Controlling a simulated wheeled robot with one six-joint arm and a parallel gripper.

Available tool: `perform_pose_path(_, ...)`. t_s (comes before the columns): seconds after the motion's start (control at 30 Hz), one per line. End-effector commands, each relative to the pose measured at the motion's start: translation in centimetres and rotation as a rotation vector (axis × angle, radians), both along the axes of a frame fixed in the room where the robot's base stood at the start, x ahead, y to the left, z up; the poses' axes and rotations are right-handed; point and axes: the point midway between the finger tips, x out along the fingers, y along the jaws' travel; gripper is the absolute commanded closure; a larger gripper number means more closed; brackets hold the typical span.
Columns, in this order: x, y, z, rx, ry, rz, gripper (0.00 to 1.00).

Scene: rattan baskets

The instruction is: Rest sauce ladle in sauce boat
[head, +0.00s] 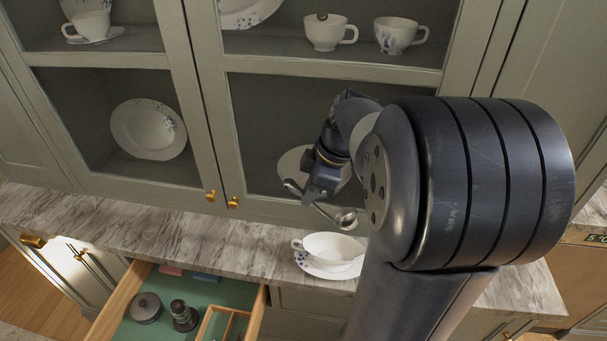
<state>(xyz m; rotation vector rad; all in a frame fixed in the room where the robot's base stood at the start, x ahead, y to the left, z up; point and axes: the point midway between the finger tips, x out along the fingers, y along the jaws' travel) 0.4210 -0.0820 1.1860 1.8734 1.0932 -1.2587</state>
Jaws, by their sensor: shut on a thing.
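The white sauce boat (318,248) stands upright on a saucer with a blue floral pattern (305,265) on the marble counter. My gripper (310,197) is above and slightly left of the sauce boat. It is shut on the metal sauce ladle (346,218) by the handle. The ladle's bowl hangs at the lower right, above the sauce boat and apart from it. The far end of the handle sticks out to the left of my gripper. My own arm hides the area just right of the sauce boat.
The marble counter (150,235) is clear to the left. Below it, an open drawer (240,290) holds a round lidded pot (146,307) and a dark grinder-like item (184,315). Behind stands a glass-fronted cabinet with cups (325,32) and a plate (148,129).

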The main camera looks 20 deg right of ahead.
Motion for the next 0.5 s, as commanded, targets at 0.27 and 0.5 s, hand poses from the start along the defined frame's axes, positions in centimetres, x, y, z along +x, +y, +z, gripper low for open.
perform_pose_path(0.27, -0.01, 0.01, -0.01, 0.0, -0.001, 0.002, 1.0)
perform_pose_path(0.5, -0.01, 0.01, -0.36, -0.003, 0.0, -0.009, 1.0)
